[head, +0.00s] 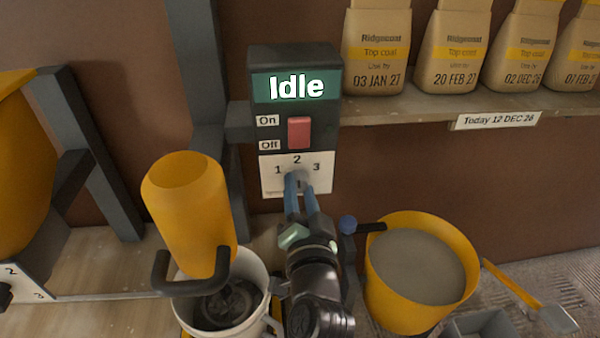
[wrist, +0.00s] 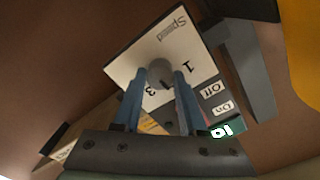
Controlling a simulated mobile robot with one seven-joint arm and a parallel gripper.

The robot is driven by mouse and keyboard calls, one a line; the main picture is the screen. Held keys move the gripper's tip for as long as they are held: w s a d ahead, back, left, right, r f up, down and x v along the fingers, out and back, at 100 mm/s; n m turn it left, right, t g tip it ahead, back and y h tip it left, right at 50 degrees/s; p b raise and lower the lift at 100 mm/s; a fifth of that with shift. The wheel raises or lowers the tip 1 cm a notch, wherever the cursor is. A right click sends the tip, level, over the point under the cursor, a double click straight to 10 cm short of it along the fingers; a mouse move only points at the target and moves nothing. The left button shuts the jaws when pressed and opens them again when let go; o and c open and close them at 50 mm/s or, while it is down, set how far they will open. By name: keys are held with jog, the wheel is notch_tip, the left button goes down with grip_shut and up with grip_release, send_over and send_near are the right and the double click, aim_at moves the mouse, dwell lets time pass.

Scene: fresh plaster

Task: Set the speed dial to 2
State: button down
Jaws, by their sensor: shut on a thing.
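The speed dial (head: 303,177) is a small grey knob on a white plate (head: 322,182) marked 1, 2 and 3, low on a dark control box (head: 262,128). The 1 is at the left, the 2 at the top and the 3 at the right. My gripper (head: 297,183) reaches up from below and is shut on the dial. In the wrist view, the dial (wrist: 160,72) sits between the two blue fingers (wrist: 159,78), and the plate reads "Speed". The fingers hide much of the dial, so I cannot tell which number it points to.
A yellow mixer body (head: 190,215) stands over a white bucket (head: 255,268) at the left. A yellow bucket (head: 375,285) of grey plaster stands at the right.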

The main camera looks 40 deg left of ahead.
jog(key=shift+m, duration=0.3)
dwell(0.4)
jog(key=shift+c, duration=2.3)
grip_release()
jog(key=shift+d, duration=0.1)
jog(key=b+v, duration=0.2)
jog(key=v, duration=1.1)
